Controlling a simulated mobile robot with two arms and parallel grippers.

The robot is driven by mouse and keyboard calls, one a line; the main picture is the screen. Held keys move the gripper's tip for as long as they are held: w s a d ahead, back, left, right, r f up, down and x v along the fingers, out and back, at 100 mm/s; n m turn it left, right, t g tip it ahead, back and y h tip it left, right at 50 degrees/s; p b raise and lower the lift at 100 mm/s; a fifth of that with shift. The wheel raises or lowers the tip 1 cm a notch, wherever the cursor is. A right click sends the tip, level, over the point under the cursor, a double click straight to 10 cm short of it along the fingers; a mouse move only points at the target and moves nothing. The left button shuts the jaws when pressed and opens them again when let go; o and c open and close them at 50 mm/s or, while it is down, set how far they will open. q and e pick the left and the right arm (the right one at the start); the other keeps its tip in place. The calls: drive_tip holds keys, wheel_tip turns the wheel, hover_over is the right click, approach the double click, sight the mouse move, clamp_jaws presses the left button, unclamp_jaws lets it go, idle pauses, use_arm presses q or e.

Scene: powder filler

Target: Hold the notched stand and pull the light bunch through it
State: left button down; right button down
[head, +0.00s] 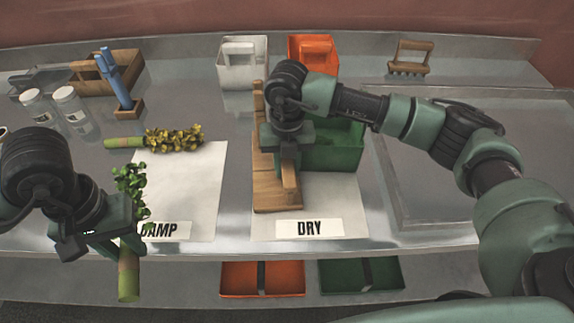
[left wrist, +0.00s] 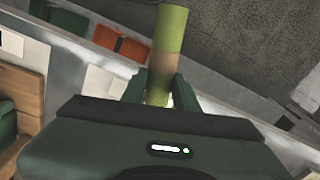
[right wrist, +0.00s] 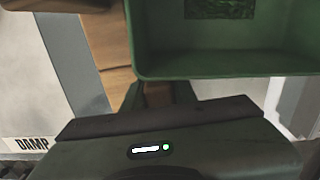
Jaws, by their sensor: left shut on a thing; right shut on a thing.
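The wooden notched stand (head: 268,195) stands on the paper marked DRY. My right gripper (head: 288,152) is shut on its upright part; the right wrist view shows the wood (right wrist: 158,94) between the fingers. The notch itself is hidden by the gripper. My left gripper (head: 122,238) is shut on the stem of a green-leaved bunch (head: 132,190), with the thick stem end (head: 128,280) hanging past the table's front edge. Another bunch (head: 172,140), with yellowish leaves, lies at the DAMP sheet's far edge.
White (head: 243,75) and orange (head: 325,45) caddies stand behind. Jars (head: 70,100), a blue tool (head: 118,80) and a wooden tray sit back left. The DAMP sheet (head: 195,190) is mostly clear.

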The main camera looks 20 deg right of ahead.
idle(0.4)
drive_tip(key=c, duration=1)
unclamp_jaws()
drive_tip(key=shift+c, duration=0.2)
drive_tip(key=shift+r, duration=0.1)
wheel_tip(320, 180, up, 12)
